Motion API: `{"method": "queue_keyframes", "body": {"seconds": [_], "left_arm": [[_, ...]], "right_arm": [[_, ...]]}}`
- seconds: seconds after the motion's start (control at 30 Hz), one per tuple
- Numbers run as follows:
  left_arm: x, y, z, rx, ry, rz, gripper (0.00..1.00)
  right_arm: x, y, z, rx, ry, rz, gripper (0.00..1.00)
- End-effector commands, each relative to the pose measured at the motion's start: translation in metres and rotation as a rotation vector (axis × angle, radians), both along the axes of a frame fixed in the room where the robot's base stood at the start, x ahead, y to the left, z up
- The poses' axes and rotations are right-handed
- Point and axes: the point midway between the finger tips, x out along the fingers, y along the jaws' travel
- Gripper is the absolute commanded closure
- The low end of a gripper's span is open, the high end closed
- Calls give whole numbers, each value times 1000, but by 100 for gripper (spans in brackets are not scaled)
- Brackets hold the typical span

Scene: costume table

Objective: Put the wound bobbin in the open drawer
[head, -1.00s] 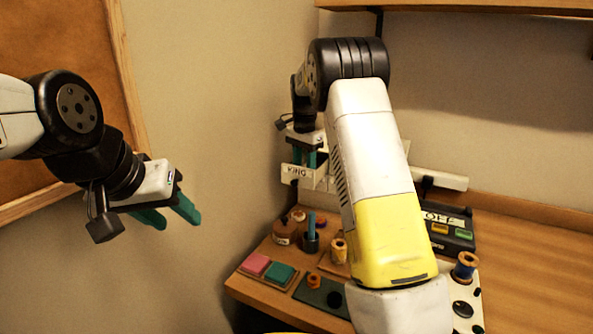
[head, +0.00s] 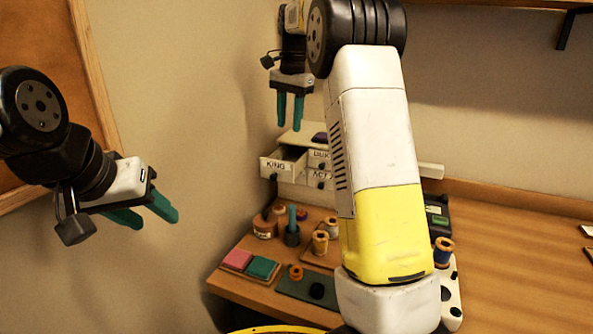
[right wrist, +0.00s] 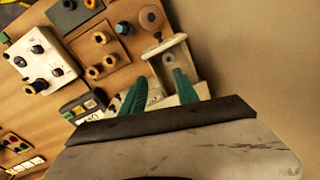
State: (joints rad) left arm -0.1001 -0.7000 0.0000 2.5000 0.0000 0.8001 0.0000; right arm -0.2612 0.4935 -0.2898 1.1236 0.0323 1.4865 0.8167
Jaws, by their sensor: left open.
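The small white drawer cabinet (head: 299,178) stands at the back left of the table. Its upper left drawer, labelled KING (head: 276,165), is pulled out; it also shows in the right wrist view (right wrist: 165,46). My left gripper (head: 148,212) is open and empty, left of the table.
Pink and teal pads (head: 237,259) lie in front. A blue spool (head: 443,250) stands on a white block. My right arm hides the table's middle; the right side is mostly clear.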

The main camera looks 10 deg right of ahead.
Motion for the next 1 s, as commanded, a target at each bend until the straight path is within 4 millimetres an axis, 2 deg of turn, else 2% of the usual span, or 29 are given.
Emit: {"method": "queue_keyframes", "body": {"seconds": [0.03,0.2,0.43,0.57,0.7,0.83,1.0], "left_arm": [[0,0,0,0,0,0,53],[0,0,0,0,0,0,53],[0,0,0,0,0,0,53],[0,0,0,0,0,0,53],[0,0,0,0,0,0,53],[0,0,0,0,0,0,53],[0,0,0,0,0,0,53]], "right_arm": [[-18,-7,12,23,-30,34,63],[-77,-16,32,66,-132,186,63],[-165,-16,36,67,-290,403,63],[-217,-11,26,36,-379,529,63],[-268,-4,5,-20,-467,660,63],[-303,1,-17,-75,-525,751,63],[-325,5,-36,-119,-561,815,63]]}}
